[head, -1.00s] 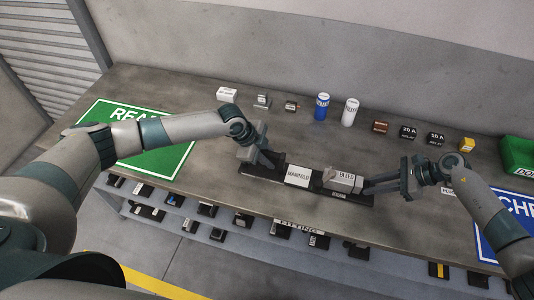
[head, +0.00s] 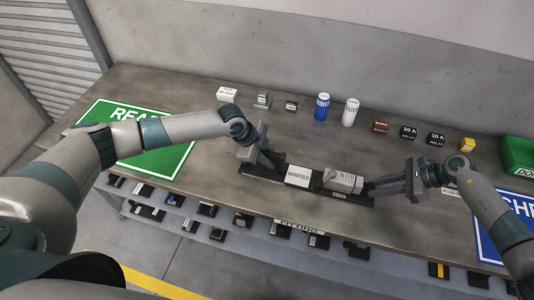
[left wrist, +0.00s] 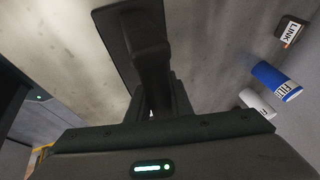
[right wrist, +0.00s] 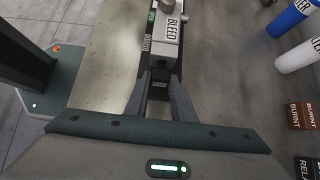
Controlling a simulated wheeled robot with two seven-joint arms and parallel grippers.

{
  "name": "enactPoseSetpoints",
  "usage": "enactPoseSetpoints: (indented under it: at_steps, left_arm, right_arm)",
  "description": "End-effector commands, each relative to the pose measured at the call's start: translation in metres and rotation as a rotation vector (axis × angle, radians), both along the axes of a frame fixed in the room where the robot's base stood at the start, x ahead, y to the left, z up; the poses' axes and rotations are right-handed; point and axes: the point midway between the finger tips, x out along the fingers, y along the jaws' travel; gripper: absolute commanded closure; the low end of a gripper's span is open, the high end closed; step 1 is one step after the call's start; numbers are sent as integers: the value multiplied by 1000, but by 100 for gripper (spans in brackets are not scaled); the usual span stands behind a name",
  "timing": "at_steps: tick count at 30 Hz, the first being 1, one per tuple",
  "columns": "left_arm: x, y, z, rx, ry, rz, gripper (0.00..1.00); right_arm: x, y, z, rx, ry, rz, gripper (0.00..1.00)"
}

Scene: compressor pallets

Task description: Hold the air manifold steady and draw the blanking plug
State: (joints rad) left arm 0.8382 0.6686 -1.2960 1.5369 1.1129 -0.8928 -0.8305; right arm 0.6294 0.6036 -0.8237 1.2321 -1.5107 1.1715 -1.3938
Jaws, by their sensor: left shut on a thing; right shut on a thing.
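The air manifold (head: 299,175), a block with a white MANIFOLD label, sits on a long black base (head: 254,172) near the bench's front edge. Its grey BLEED block (head: 343,181) adjoins on the right and also shows in the right wrist view (right wrist: 166,50). My left gripper (head: 280,165) is shut on the manifold's left end; its fingers hide the contact. My right gripper (head: 371,189) is to the right of the BLEED block, fingers pointing at it. In the right wrist view it is shut on a small dark piece (right wrist: 158,92), apparently the blanking plug, largely hidden between the fingers.
A blue can (head: 322,107), a white can (head: 350,112) and several small labelled parts line the back of the bench. A green READY mat (head: 170,165) lies left, a blue mat (head: 520,207) and green bin (head: 518,155) right. A lower shelf holds several dark parts.

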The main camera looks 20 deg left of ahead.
Motion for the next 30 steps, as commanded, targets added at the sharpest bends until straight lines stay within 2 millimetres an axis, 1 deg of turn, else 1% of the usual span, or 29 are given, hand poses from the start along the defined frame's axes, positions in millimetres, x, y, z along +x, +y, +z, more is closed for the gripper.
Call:
enactPoseSetpoints:
  at_steps: [1,30]
  left_arm:
    - [-6,1,-8,6,15,-2,100]
    - [-6,1,-8,7,15,-2,100]
  right_arm:
    - [0,-2,-1,-1,1,-1,100]
    - [0,-34,-1,1,0,-1,100]
